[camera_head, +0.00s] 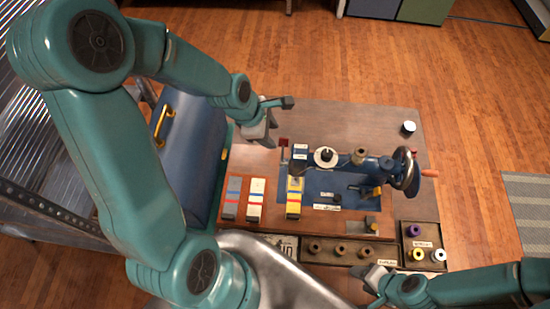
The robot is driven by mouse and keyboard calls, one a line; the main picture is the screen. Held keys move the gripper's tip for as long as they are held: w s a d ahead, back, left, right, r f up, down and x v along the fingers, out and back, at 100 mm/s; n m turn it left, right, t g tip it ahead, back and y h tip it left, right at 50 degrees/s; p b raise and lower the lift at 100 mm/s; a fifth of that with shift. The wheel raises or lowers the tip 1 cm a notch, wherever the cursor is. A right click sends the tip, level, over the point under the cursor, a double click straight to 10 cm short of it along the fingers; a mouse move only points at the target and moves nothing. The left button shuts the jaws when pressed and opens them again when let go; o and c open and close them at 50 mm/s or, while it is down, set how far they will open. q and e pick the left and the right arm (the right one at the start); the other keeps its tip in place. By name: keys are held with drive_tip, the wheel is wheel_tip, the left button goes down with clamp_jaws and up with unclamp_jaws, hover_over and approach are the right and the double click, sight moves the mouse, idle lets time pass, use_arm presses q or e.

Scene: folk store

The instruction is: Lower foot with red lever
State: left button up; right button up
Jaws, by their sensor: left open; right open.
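A blue sewing machine (372,162) stands on a wooden table, with a handwheel at its right end. A small dark red piece that looks like the red lever (283,142) shows at the machine's left end. The presser foot is too small to make out. My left gripper (277,117) is open and empty, just above and left of the red piece in the picture; I cannot tell whether they touch. My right gripper (372,276) is open and empty at the table's front edge, by the spool trays, away from the lever.
Trays with spools (415,232) lie along the front. A blue case with a yellow handle (187,150) stands at the left. The table's back (345,118) is mostly clear, apart from a small white-topped item (408,127).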

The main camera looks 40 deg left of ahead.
sight(280, 142)
use_arm(q)
drive_tip(key=shift+b+x, duration=0.4)
drive_tip(key=shift+x, duration=0.5)
drive_tip(key=shift+b+x, duration=0.45)
drive_tip(key=shift+x, duration=0.4)
drive_tip(key=shift+b+x, duration=0.7)
drive_tip(key=shift+x, duration=0.1)
drive_tip(key=shift+w+d+f, duration=0.15)
drive_tip(key=shift+w, duration=0.15)
drive_tip(key=shift+f, duration=0.1)
